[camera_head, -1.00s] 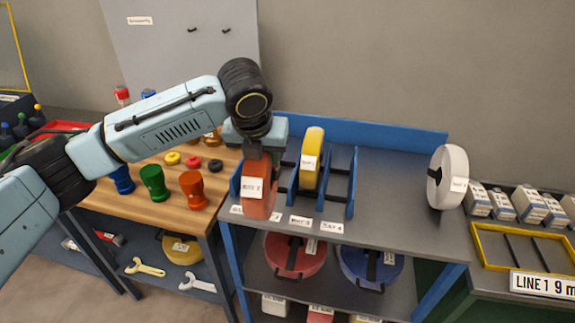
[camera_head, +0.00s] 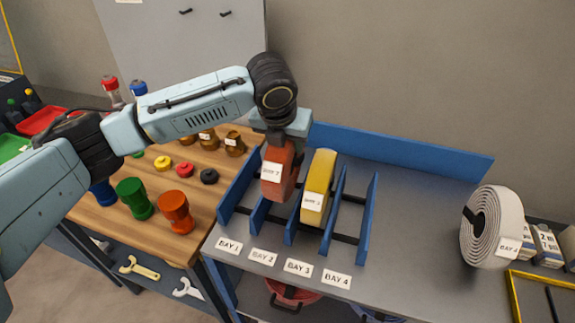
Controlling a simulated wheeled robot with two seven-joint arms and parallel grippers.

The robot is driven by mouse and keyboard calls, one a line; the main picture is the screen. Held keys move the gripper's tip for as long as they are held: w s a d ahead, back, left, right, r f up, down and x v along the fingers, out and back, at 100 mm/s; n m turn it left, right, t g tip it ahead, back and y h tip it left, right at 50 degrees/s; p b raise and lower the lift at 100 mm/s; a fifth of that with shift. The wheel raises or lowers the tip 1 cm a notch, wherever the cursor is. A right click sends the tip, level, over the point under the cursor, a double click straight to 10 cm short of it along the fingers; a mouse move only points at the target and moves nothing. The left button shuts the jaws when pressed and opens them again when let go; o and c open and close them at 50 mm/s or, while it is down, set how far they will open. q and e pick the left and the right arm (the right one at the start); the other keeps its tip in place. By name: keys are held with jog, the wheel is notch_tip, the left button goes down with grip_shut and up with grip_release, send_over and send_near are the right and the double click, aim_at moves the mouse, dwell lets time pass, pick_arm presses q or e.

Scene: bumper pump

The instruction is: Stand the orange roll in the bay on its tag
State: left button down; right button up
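My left gripper (camera_head: 284,128) is shut on the top of the orange roll (camera_head: 283,172), which hangs upright. The roll's white tag faces me; it starts with "BAY", but its number is too small to read surely. The roll is over the blue-divided rack (camera_head: 368,222), around bay 2, left of the yellow roll (camera_head: 319,180). I cannot tell whether its lower end is between the dividers or just above them. The yellow roll stands in bay 3. Labels for bay 1 (camera_head: 229,246), bay 2 (camera_head: 262,257), bay 3 (camera_head: 298,268) and bay 4 (camera_head: 337,279) line the front. My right gripper is not in view.
A white coiled roll (camera_head: 492,228) stands at the shelf's right, with clear grey top (camera_head: 420,235) between it and the rack. A wooden table (camera_head: 150,232) at left holds green and orange pieces and small discs. A blue back board (camera_head: 400,153) bounds the shelf.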

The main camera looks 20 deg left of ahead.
pick_arm(q)
jog(key=shift+w+f, duration=0.1)
jog(key=shift+f, duration=2.6)
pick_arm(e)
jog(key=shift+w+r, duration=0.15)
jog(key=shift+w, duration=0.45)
pick_arm(q)
jog(key=c, duration=0.8)
grip_release()
jog(key=shift+f, duration=0.2)
jog(key=shift+c, duration=0.2)
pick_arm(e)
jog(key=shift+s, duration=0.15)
